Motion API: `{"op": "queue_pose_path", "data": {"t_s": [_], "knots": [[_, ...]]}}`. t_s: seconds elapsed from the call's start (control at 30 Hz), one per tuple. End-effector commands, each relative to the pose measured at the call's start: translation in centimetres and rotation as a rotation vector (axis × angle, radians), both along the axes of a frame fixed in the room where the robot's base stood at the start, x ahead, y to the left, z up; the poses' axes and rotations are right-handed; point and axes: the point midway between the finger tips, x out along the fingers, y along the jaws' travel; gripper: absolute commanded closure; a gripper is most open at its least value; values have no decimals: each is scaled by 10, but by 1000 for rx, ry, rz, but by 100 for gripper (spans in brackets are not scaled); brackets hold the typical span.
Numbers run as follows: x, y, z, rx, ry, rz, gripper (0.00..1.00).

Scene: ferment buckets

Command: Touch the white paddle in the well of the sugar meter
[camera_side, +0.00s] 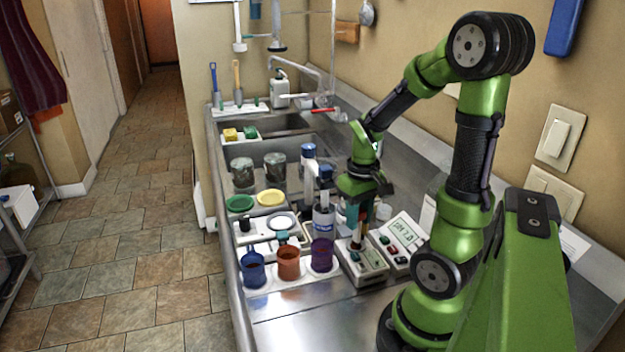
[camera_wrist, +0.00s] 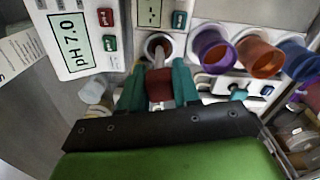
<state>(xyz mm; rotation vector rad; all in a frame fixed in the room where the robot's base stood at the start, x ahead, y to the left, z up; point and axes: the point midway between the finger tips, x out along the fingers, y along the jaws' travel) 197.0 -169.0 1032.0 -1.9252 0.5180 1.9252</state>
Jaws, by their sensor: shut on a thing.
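My gripper (camera_side: 360,206) points down over the sugar meter (camera_side: 362,264), just left of the pH meter. In the wrist view its two teal fingers (camera_wrist: 159,85) are shut on the dark red grip (camera_wrist: 160,88) of the paddle. The paddle's pale end (camera_wrist: 158,58) points into the round well (camera_wrist: 151,42) of the sugar meter (camera_wrist: 152,10). The end lies at or inside the well's ring; I cannot tell whether it touches the bottom. In the side view the paddle is mostly hidden by the fingers and dark parts at the meter.
The pH meter (camera_side: 402,240) reads 7.0. Blue (camera_side: 252,270), orange (camera_side: 288,263) and purple (camera_side: 322,255) cups stand in a row to the left, the purple one close to the sugar meter. A bottle (camera_side: 324,220) stands behind. The steel counter in front (camera_side: 310,325) is clear.

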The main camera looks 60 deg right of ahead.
Motion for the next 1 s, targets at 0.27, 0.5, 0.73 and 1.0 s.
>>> {"op": "queue_pose_path", "data": {"t_s": [0.27,0.5,0.73,1.0], "knots": [[1,0,22,-3,-3,2,98],[1,0,41,-2,-3,0,98],[1,0,56,-1,-2,2,98],[0,0,59,-1,-1,1,98]]}}
